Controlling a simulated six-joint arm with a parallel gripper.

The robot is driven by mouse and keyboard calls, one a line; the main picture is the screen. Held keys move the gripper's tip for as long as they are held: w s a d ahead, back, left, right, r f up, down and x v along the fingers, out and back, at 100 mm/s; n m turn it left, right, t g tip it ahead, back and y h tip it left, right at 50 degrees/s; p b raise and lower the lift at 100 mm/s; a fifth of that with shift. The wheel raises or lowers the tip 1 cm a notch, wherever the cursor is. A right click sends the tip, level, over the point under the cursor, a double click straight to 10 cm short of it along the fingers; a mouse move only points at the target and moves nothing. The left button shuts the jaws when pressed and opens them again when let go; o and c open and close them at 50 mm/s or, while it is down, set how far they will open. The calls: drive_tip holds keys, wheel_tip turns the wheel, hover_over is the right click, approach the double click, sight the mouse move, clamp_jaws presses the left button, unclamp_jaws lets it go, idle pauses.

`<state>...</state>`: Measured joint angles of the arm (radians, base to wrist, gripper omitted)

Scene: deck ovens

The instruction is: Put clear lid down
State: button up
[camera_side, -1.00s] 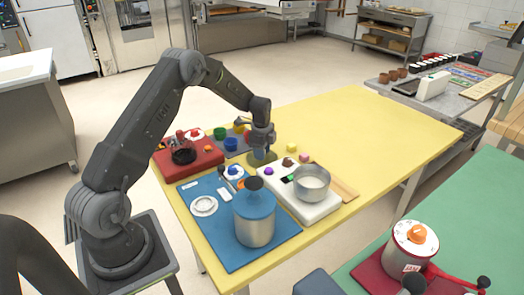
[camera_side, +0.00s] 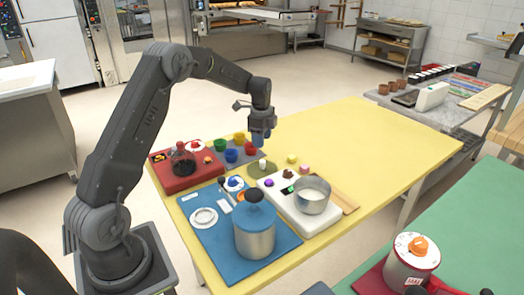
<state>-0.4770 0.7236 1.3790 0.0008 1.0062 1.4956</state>
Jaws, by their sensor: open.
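A small white upright piece (camera_side: 263,164), which looks like the knob of the clear lid, stands on a round olive mat (camera_side: 256,176) on the yellow table. The lid's see-through body is too faint to make out. My gripper (camera_side: 262,140) points down above this white piece, open and empty, with a gap between them.
A blue mat (camera_side: 280,250) holds a steel pot with a blue lid (camera_side: 254,216). A white scale (camera_side: 275,190) carries a steel pot (camera_side: 312,195). A red block (camera_side: 170,183) and several coloured cups (camera_side: 231,155) stand left. The yellow table (camera_side: 370,140) is clear at right.

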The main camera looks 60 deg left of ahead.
drive_tip(key=s+d+r+n+t, duration=0.1)
drive_tip(key=s+d+r+n, duration=0.1)
drive_tip(key=s+d+r, duration=0.4)
drive_tip(key=s+d+r+n+t, duration=0.1)
drive_tip(key=s+d+r+n, duration=0.15)
drive_tip(key=d+r, duration=0.6)
drive_tip(key=s+d+n+t, duration=0.1)
drive_tip(key=s+d+n, duration=0.2)
drive_tip(key=s, duration=0.7)
drive_tip(key=s+d+r+n+t, duration=0.1)
drive_tip(key=s+d+n+t, duration=0.1)
drive_tip(key=s+d+n, duration=0.2)
drive_tip(key=s+d, duration=0.3)
drive_tip(key=s, duration=0.3)
drive_tip(key=shift+s+d+r, duration=0.2)
drive_tip(key=shift+r, duration=0.1)
